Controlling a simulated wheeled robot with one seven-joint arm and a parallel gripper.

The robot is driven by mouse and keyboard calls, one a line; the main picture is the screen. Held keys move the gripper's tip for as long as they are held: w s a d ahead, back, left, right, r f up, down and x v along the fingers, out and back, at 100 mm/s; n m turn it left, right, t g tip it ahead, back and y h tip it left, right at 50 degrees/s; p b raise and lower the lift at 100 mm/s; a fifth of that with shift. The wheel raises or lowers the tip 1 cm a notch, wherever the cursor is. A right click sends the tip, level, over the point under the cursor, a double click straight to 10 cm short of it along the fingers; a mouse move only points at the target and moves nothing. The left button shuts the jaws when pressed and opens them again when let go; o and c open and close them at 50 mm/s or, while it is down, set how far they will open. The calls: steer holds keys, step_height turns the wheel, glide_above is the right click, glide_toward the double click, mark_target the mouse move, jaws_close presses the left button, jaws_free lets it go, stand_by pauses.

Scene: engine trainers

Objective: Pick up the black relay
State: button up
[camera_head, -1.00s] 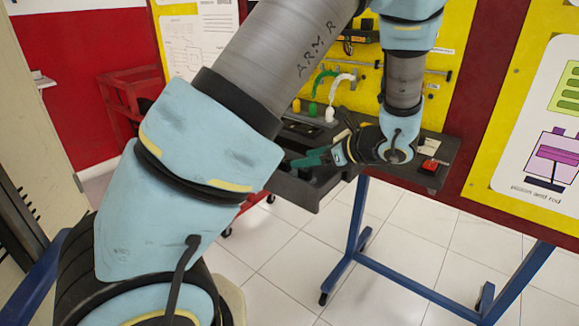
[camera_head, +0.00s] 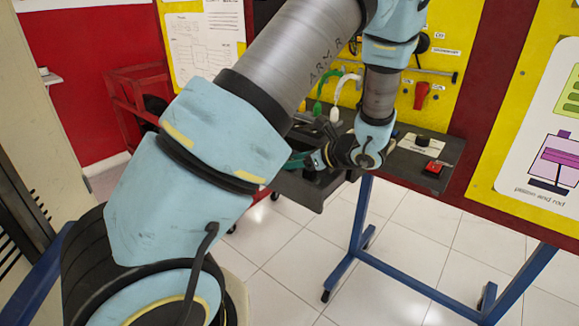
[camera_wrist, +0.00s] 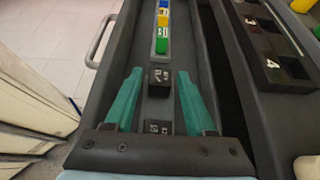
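In the wrist view a small black block with pale markings (camera_wrist: 160,78), which looks like a relay, lies in the open grey drawer (camera_wrist: 112,90). A second black block (camera_wrist: 158,127) lies nearer my gripper's base. My gripper (camera_wrist: 159,74) is open; its two green fingers spread either side of the blocks, with gaps visible. I cannot tell how far the fingertips are above the drawer floor. In the head view my gripper (camera_head: 298,161) is at the drawer, partly hidden by my arm, and the black blocks do not show.
A narrow tray of blue, yellow and green blocks (camera_wrist: 162,28) lies farther along the drawer. The drawer's side walls run close to the fingers. A black numbered holder (camera_wrist: 262,40) sits on the bench to the right. A red button box (camera_head: 433,167) stands on the bench.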

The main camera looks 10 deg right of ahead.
jaws_close()
stand_by(0.4)
